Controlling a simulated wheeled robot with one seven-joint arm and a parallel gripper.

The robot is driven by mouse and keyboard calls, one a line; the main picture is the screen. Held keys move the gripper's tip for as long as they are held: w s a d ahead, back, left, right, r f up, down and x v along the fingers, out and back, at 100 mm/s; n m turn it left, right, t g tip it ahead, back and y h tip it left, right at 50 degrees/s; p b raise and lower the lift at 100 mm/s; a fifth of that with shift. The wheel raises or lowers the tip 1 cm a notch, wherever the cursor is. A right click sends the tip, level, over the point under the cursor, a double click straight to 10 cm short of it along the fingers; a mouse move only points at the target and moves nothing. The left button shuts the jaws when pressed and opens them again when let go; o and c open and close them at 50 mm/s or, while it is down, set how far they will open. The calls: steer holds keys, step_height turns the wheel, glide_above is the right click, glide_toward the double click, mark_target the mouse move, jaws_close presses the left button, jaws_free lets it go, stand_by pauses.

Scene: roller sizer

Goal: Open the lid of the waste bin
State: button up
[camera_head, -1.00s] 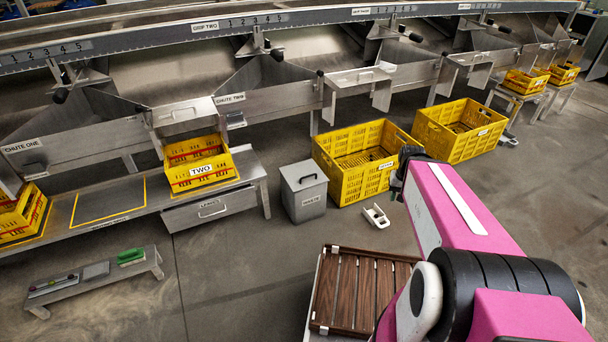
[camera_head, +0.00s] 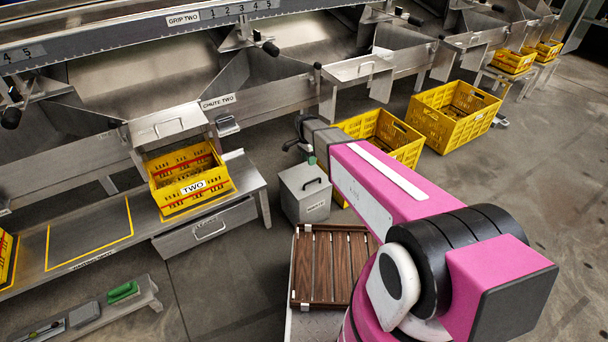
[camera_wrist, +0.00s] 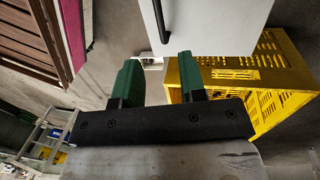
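The grey waste bin (camera_head: 305,205) stands on the floor in the head view, its lid (camera_head: 297,176) lying shut on top. A dark bar handle (camera_head: 313,184) is on the lid. In the wrist view the pale lid (camera_wrist: 220,25) fills the top middle, with the black handle (camera_wrist: 161,20) near its left edge. My gripper (camera_wrist: 158,65) is open and empty, its two green fingers apart. The gap between them roughly lines up with the handle, and the fingertips look clear of it. In the head view my gripper (camera_head: 309,158) is above the bin's back part, partly hidden by my wrist.
A yellow crate (camera_head: 405,150) stands close to the bin's right, partly behind my arm; another (camera_head: 460,115) is farther right. A steel bench with a drawer (camera_head: 208,228) is at left. A slatted wooden top (camera_head: 325,265) is in front of the bin. Floor lies open at right.

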glide_above(311, 178)
steer(key=s, duration=0.5)
step_height(311, 178, down, 10)
steer(key=shift+s+d+f, duration=0.1)
steer(key=shift+f, duration=0.15)
jaws_close()
